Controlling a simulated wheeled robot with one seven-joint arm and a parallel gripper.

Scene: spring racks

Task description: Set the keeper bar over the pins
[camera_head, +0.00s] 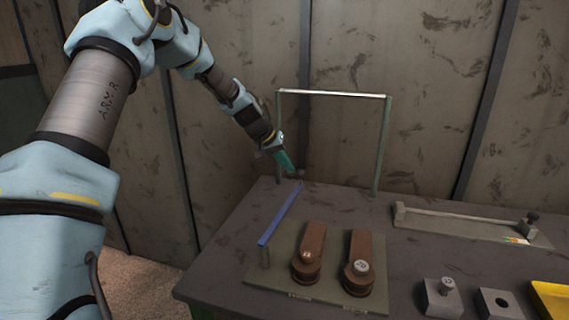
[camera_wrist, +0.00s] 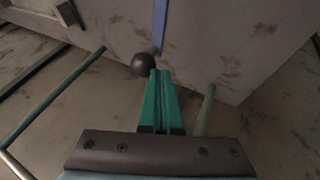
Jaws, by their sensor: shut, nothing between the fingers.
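The blue keeper bar (camera_head: 280,214) runs from a short grey post (camera_head: 265,257) at the left of a grey plate (camera_head: 280,280) back toward the far table edge. Its far end is by a dark ball knob (camera_head: 300,173). The bar (camera_wrist: 160,22) and ball (camera_wrist: 144,65) also show in the wrist view. Two brown arms (camera_head: 312,245) (camera_head: 361,248) stand on the plate, to the right of the bar; a pale pin head (camera_head: 361,267) shows on the right one. My gripper (camera_head: 291,169) is shut and empty, its teal fingertips (camera_wrist: 163,73) right beside the ball; contact is unclear.
A thin upright frame (camera_head: 333,94) stands at the table's back, near my gripper. At right are a long rail fixture (camera_head: 465,220), a block with a pin (camera_head: 443,297), a holed block (camera_head: 497,303) and a yellow tray (camera_head: 551,297).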

